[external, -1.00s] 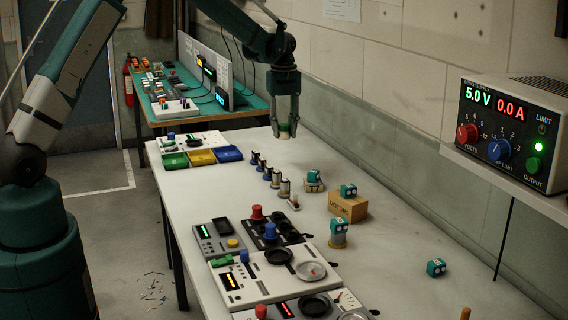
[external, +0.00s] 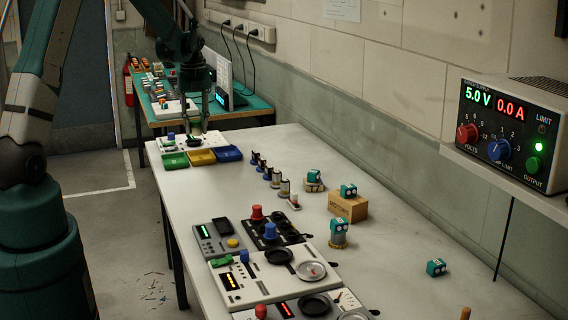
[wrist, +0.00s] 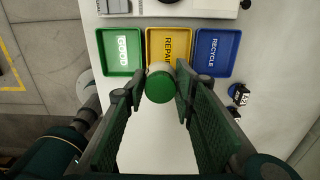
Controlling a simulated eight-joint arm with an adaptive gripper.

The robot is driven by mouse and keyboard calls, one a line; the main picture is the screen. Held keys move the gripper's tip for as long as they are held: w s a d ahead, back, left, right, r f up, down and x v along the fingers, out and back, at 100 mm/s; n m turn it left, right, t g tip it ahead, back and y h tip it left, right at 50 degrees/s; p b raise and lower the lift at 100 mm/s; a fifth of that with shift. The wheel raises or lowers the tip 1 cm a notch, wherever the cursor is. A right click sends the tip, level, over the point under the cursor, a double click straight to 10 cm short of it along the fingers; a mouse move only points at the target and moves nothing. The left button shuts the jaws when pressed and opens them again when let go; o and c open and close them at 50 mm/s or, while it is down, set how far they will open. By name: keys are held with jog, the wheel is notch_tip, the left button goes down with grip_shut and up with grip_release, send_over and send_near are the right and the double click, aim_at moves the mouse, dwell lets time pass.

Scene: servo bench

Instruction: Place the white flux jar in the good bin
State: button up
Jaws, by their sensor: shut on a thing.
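The white flux jar with a green lid (wrist: 160,86) is between the fingers of my gripper (wrist: 157,98) in the wrist view. My gripper is shut on it. In the external view my gripper (external: 204,126) is above the far end of the bench, and the jar is too small to make out clearly. The good bin (wrist: 106,69) is the green tray at the left of three, labelled GOOD. It also shows in the external view (external: 174,161). In the wrist view the jar overlaps the lower edge of the yellow bin, right of the good bin.
The yellow repair bin (wrist: 153,33) and blue recycle bin (wrist: 235,62) stand beside the good bin. A white panel (external: 178,143) lies behind the bins. Several dark spools (external: 268,173) stand in a row nearer the camera.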

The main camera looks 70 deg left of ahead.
aim_at(174, 153)
jog(key=s+a, duration=0.1)
jog(key=s, duration=0.7)
jog(key=shift+s+a, duration=0.15)
jog(key=shift+s, duration=0.15)
jog(key=shift+f, duration=0.15)
jog(key=shift+f, duration=3)
jog(key=shift+f, duration=0.1)
jog(key=shift+f, duration=1.8)
jog(key=shift+f+b, duration=0.15)
jog(key=shift+b, duration=0.25)
jog(key=o, duration=0.7)
jog(key=shift+c, duration=0.2)
